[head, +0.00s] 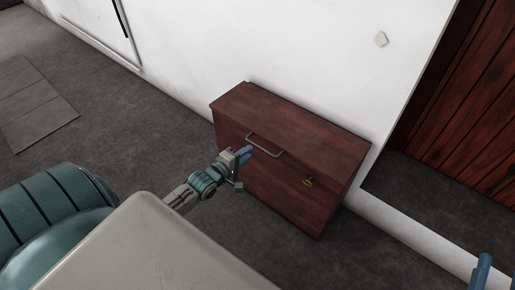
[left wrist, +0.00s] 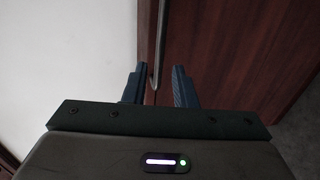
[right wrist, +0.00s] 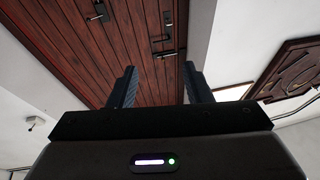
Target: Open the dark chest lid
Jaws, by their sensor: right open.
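The dark reddish-brown wooden chest (head: 300,145) stands against the white wall in the head view, with its lid down. A grey metal handle (head: 264,146) is on the upper front edge of the chest. My left gripper (head: 244,154) is at the handle's left part. In the left wrist view the handle bar (left wrist: 158,50) runs between the two blue fingers of my left gripper (left wrist: 158,88), with a gap on each side; it is open. My right gripper (right wrist: 158,88) is open and empty, and its fingertips show at the head view's lower right corner.
Grey floor (head: 130,130) lies free left of the chest.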

